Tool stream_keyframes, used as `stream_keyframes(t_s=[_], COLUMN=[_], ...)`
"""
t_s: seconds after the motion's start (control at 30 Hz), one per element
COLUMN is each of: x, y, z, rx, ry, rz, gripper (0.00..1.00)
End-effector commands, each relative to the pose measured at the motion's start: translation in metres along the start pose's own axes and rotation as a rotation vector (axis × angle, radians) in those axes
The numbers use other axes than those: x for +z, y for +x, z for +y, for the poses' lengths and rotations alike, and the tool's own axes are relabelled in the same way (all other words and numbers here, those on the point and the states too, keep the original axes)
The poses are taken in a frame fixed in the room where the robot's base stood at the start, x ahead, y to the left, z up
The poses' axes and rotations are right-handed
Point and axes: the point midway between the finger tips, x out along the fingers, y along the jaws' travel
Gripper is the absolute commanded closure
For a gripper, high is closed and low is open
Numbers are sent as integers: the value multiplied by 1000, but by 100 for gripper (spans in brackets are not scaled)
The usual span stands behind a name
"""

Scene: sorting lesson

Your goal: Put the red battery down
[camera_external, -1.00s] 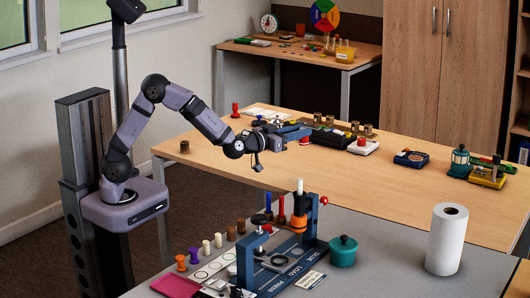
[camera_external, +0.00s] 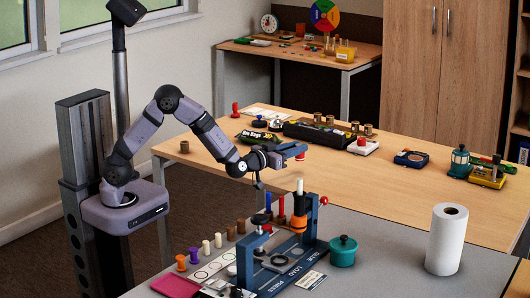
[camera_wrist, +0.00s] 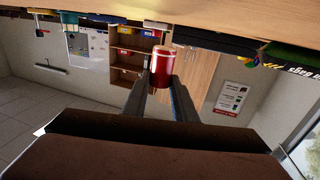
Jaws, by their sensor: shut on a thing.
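The battery is a short red cylinder with a paler, copper-coloured end, held at the fingertips and free of any surface. In the external view only a small reddish bit of the battery (camera_external: 300,157) shows by the fingertips.
The grey front table bears a blue press stand (camera_external: 310,236) with an orange part, several coloured pegs, a teal pot (camera_external: 343,251) and a paper roll (camera_external: 446,240).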

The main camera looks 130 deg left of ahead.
Motion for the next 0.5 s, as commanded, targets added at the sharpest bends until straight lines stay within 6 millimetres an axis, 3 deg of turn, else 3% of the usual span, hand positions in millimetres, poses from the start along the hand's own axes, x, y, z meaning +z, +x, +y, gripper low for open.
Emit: stream_keyframes(t_s=[0.13,0.5], x=[3,37], y=[0,0], z=[0,0], rx=[0,0], ry=[0,0], rz=[1,0], gripper=[100,100])
